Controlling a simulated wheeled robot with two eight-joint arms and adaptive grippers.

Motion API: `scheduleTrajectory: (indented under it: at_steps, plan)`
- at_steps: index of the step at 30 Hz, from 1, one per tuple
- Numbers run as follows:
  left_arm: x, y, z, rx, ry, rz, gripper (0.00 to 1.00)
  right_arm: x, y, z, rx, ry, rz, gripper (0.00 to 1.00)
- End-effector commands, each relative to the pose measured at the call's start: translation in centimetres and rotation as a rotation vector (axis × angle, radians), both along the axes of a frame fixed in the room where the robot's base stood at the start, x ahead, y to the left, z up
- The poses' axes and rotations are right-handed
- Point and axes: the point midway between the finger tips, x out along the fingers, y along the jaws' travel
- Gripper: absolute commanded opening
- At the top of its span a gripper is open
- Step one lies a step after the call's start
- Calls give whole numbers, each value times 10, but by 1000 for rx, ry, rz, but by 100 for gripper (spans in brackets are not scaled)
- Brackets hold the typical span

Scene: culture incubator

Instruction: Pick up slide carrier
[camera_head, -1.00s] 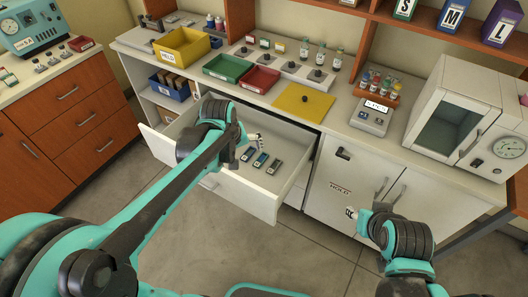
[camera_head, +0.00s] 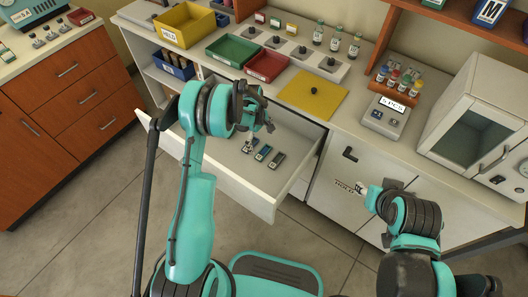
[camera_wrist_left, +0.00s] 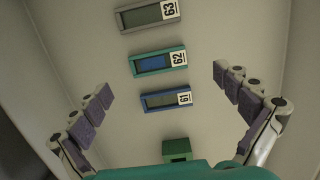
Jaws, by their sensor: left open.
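Three slide carriers lie side by side on the open drawer's floor. In the left wrist view they are a blue one labelled 61 (camera_wrist_left: 166,100), a teal one labelled 62 (camera_wrist_left: 158,62) and a grey one labelled 63 (camera_wrist_left: 149,14). In the head view the teal (camera_head: 263,153) and grey (camera_head: 277,160) ones show clearly; the blue one (camera_head: 248,146) is close under my gripper. My left gripper (camera_head: 258,125) is open and empty above the drawer; its spread fingers show in the wrist view (camera_wrist_left: 163,92). My right gripper (camera_head: 361,188) is before the cabinet front, its jaw state unclear.
The white drawer (camera_head: 235,187) is pulled out below the counter, its walls around the carriers. A green block (camera_wrist_left: 177,150) shows near the wrist. Yellow, green (camera_head: 235,50) and red (camera_head: 267,66) trays, a yellow mat (camera_head: 300,92) and a counting scale (camera_head: 388,114) stand on the counter.

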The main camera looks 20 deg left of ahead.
Motion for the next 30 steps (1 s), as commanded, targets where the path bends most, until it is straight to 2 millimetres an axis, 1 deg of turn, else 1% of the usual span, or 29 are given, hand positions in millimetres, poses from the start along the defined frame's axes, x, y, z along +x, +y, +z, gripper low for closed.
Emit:
scheduleTrajectory:
  at_steps: [1, 5, 9, 12, 15, 20, 21, 23, 24, 25, 30]
  plan:
    - [0, -1, -7, 0, 0, -1, 100, 0, 0, -4, 0, 0, 0, 40]
    - [1, -1, -19, 1, -1, -1, 100, 0, 0, -11, 0, 0, 0, 40]
    - [4, -2, -43, 1, -2, -2, 100, 0, 0, -25, 0, 0, 0, 40]
    - [3, -4, -55, 1, -2, -2, 100, 0, 0, -30, 0, 0, 0, 40]
    - [2, -5, -59, 1, -2, -2, 100, 0, 0, -31, 0, 0, 0, 40]
    - [2, -5, -57, 1, -2, -2, 100, 0, 0, -29, 0, 0, 0, 40]
    - [2, -5, -57, 1, -2, -2, 89, 0, 0, -29, 0, 0, 0, 40]
    - [2, -5, -57, 1, -2, -2, 74, 0, 0, -29, 0, 0, 0, 40]
    - [2, -5, -57, 1, -2, -2, 63, 0, 0, -29, 0, 0, 0, 40]
    - [2, -5, -57, 1, -2, -2, 56, 0, 0, -29, 0, 0, 0, 40]
    - [2, -5, -57, 1, -2, -2, 56, 0, 0, -29, 0, 0, 0, 40]
